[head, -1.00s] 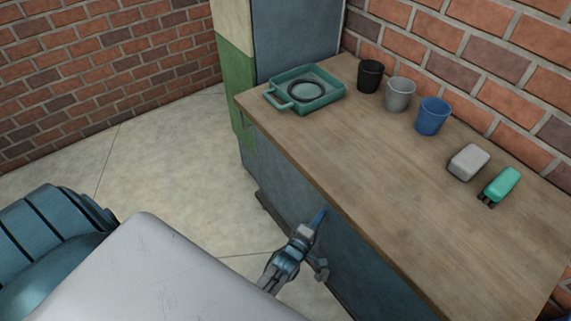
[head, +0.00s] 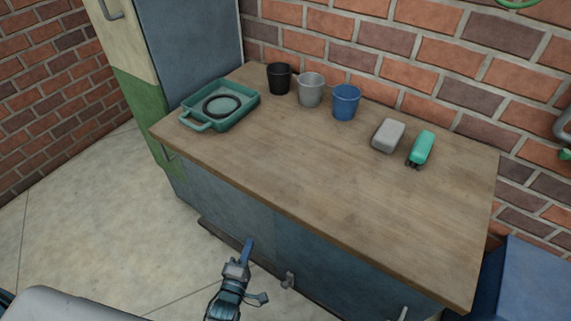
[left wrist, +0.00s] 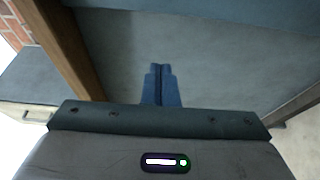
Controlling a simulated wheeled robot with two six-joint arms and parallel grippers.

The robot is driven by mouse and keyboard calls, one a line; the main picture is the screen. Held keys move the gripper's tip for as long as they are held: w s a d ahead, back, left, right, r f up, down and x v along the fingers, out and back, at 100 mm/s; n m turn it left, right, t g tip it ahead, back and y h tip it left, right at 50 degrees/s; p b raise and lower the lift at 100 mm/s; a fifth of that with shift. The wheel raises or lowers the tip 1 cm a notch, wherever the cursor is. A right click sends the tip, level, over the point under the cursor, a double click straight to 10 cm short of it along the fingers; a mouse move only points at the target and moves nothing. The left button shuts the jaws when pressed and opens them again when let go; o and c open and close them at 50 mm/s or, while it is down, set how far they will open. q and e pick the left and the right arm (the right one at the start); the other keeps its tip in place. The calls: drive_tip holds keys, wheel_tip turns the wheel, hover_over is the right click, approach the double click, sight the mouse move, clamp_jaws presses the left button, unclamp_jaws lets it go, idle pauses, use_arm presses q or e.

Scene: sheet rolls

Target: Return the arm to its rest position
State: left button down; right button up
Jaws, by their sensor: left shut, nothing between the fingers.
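My left gripper (head: 248,250) is in the lower middle of the head view, in front of the cabinet (head: 225,215) and below the edge of its wooden top (head: 330,180). Its blue fingers are shut with nothing between them. They also show closed together in the left wrist view (left wrist: 161,84), facing a grey-blue panel. I cannot tell whether the fingertips touch the panel. My right gripper is in neither view.
On the wooden top stand a green tray (head: 188,120) with a dark ring (head: 221,106), a black cup (head: 279,79), a grey cup (head: 311,90), a blue cup (head: 346,102), a grey block (head: 388,135) and a green stapler-like thing (head: 421,147). Floor (head: 80,230) is clear at left. A blue box (head: 530,275) stands right.

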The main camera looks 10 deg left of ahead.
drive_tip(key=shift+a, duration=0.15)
use_arm(q)
drive_tip(key=s+a+f+m+g, duration=0.2)
drive_tip(key=s+f+m+g, duration=0.25)
drive_tip(key=f, duration=0.55)
drive_tip(key=s+a+f+m+g, duration=0.35)
drive_tip(key=s+f+m, duration=0.2)
drive_tip(key=f, duration=0.55)
drive_tip(key=s+a+f+m+g, duration=0.2)
drive_tip(key=s+f+g, duration=0.1)
drive_tip(key=s, duration=0.3)
drive_tip(key=s+a+f+m+g+y, duration=0.1)
drive_tip(key=s+f+m+g, duration=0.1)
drive_tip(key=s, duration=0.5)
drive_tip(key=s+a+f+m+g, duration=0.2)
drive_tip(key=s+f+m+g, duration=0.1)
drive_tip(key=s+f, duration=0.3)
drive_tip(key=shift+s+a+f+m+g, duration=0.3)
drive_tip(key=shift+s+f+m, duration=0.1)
drive_tip(key=shift+m, duration=0.1)
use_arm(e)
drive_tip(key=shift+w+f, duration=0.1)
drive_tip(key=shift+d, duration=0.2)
